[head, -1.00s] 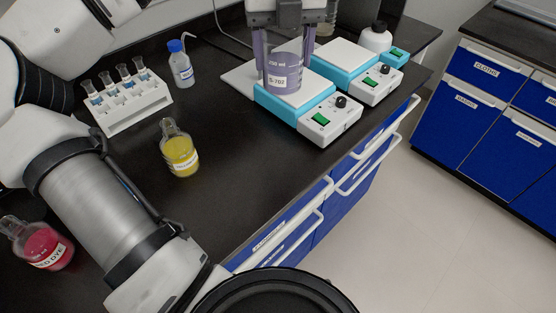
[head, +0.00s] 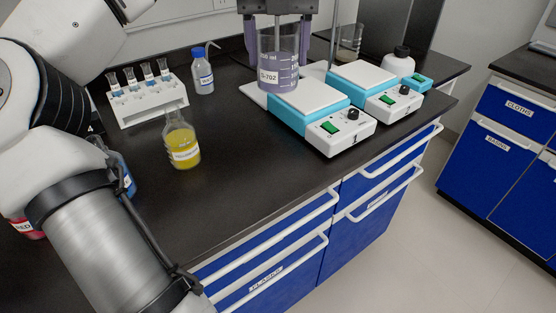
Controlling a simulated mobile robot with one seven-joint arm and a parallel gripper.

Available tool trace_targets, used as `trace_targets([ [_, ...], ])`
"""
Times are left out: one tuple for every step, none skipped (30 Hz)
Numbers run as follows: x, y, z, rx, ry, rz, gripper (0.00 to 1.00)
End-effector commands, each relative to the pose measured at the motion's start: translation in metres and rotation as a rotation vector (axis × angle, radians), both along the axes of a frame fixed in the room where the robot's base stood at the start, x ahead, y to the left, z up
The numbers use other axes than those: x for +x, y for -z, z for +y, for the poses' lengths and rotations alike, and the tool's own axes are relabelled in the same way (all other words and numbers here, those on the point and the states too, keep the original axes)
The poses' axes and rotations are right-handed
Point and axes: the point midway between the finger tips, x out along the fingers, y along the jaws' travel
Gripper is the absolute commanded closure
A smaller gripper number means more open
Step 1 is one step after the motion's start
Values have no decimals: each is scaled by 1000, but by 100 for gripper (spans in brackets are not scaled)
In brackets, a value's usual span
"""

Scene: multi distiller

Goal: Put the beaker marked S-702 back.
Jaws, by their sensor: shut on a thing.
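The beaker marked S-702 (head: 278,74) is clear, with purple-grey contents and a white label facing me. My gripper (head: 278,52) is at the top of the head view, with one purple-grey finger on each side of the beaker, and is shut on it. The beaker is upright and overlaps the left back edge of the nearer hot plate (head: 312,98) in the picture. I cannot tell whether its base touches anything.
A second hot plate (head: 372,80) stands behind right, near a white bottle (head: 399,62) and another beaker (head: 349,42). A tube rack (head: 150,104), a wash bottle (head: 203,76) and a yellow flask (head: 182,147) stand left. The bench front middle is clear.

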Motion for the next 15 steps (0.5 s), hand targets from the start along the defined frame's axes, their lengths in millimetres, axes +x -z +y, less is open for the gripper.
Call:
trace_targets([
  [-1, 13, 1, 2, 0, 3, 70],
  [-1, 20, 1, 1, 1, 3, 70],
  [-1, 30, 1, 0, 2, 4, 70],
  [-1, 38, 1, 0, 3, 5, 70],
  [-1, 46, 1, -1, 1, 4, 70],
  [-1, 56, 1, 0, 1, 5, 70],
  [-1, 64, 1, 0, 2, 4, 70],
  [-1, 71, 1, -1, 2, 4, 70],
  [-1, 81, 1, -1, 2, 4, 70],
  [-1, 89, 1, -1, 1, 3, 70],
  [-1, 96, 1, 0, 1, 5, 70],
  [-1, 106, 0, -1, 3, 4, 70],
  [-1, 112, 0, -1, 2, 3, 70],
  [-1, 118, 0, -1, 2, 3, 70],
  [-1, 125, 0, -1, 1, 4, 70],
])
